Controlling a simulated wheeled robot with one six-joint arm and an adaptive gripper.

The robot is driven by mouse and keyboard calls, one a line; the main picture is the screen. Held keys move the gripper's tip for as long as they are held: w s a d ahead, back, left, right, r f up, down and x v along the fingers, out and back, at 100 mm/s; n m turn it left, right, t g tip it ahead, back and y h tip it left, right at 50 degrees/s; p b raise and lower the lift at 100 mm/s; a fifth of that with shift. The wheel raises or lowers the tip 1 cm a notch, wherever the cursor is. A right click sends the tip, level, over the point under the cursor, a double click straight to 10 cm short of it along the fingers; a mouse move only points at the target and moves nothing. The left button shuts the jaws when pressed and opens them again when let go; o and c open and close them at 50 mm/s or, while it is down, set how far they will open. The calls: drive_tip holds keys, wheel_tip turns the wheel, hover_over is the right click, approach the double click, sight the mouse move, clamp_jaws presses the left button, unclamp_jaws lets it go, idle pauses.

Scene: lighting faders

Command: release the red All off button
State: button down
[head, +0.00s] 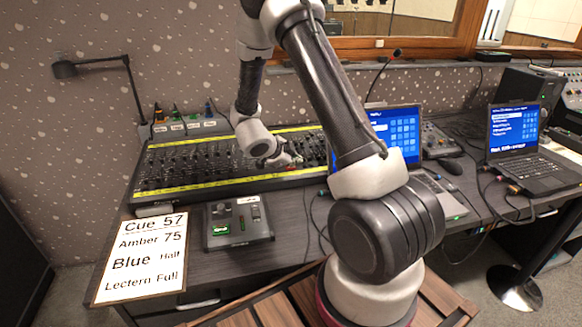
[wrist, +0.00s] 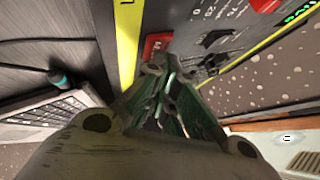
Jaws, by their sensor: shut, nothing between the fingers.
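The red All off button (wrist: 155,44) shows in the wrist view at the edge of the dark fader console, beside a yellow strip. My gripper (wrist: 163,68) is shut and empty, its fingertips over the lower edge of the button. I cannot tell whether they touch it or whether the button is pressed. In the head view my gripper (head: 287,161) is low over the right part of the fader console (head: 160,197); a small bit of red shows by its tip. My arm hides part of the console's right end.
A cue sheet (head: 142,257) and a small control box (head: 238,222) lie in front of the console. An open laptop (head: 398,133) stands close to the right of my arm, another laptop (head: 512,135) farther right. A desk lamp (head: 95,65) stands at the back left.

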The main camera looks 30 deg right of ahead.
sight(294, 171)
drive_tip(key=shift+r, duration=0.5)
wheel_tip(294, 171, up, 6)
drive_tip(key=shift+s, duration=0.3)
idle(0.6)
